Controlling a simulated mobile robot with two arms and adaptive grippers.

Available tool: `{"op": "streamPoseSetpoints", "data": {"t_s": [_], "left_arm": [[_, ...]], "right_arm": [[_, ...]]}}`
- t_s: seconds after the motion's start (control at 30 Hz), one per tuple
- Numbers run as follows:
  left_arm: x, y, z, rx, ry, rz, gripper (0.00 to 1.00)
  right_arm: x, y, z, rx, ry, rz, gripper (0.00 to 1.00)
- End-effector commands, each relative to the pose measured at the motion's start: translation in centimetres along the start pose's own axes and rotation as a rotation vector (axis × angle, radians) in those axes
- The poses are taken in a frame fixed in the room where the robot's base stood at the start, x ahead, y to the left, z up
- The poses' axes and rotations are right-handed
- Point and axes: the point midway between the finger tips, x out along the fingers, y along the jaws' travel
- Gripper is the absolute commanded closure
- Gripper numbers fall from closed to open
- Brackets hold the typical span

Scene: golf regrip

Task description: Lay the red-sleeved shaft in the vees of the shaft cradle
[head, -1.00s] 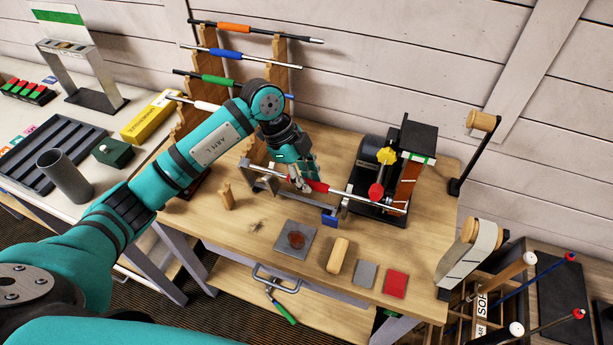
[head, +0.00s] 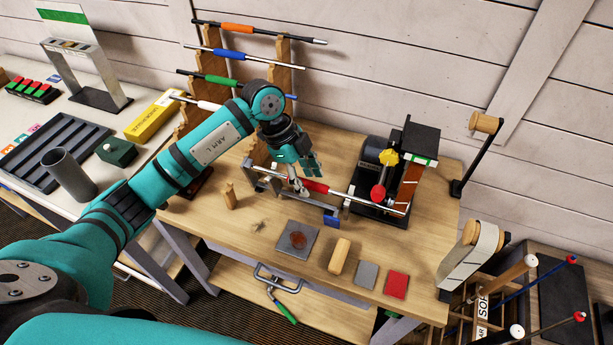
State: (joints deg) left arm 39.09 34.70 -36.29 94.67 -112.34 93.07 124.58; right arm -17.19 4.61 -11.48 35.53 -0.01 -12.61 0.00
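The red-sleeved shaft (head: 375,203) runs slantwise over the middle of the bench, its red sleeve (head: 316,187) near the centre. It appears to lie along the shaft cradle (head: 262,183), a grey metal frame with upright ends and a blue part at its right end. Whether the shaft is seated in both vees is too small to tell. My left gripper (head: 306,180) is just above the shaft at the left end of the sleeve. Its fingers appear spread and straddle the shaft; the contact is partly hidden. My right gripper is not in view.
A dark machine (head: 378,165) with yellow and red knobs stands close to the shaft's right end. A wooden rack (head: 190,120) holding other sleeved shafts stands behind. In front are a grey plate (head: 297,240), a wooden block (head: 340,256) and a red pad (head: 396,285).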

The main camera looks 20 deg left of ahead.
Motion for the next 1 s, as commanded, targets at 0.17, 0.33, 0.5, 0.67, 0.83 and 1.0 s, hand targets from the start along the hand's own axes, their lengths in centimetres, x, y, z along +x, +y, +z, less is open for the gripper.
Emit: {"op": "streamPoseSetpoints", "data": {"t_s": [0.17, 0.33, 0.5, 0.67, 0.83, 1.0], "left_arm": [[0.0, 0.0, 0.0, 0.000, 0.000, 0.000, 0.52], [-0.5, -0.1, 0.0, 0.000, 0.000, -0.002, 0.52], [-3.0, -0.1, 0.1, 0.001, -0.002, -0.005, 0.52], [-6.6, -0.1, 0.1, 0.001, -0.002, -0.005, 0.52], [-9.7, -0.1, 0.0, 0.001, -0.001, -0.003, 0.52], [-11.6, -0.1, 0.0, 0.000, -0.001, -0.002, 0.52]], "right_arm": [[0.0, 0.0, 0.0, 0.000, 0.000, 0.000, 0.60], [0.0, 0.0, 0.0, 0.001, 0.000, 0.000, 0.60], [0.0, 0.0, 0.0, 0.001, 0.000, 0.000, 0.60], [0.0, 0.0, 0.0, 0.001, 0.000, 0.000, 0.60], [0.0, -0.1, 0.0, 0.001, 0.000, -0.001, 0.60], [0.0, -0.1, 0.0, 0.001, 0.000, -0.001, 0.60]]}}
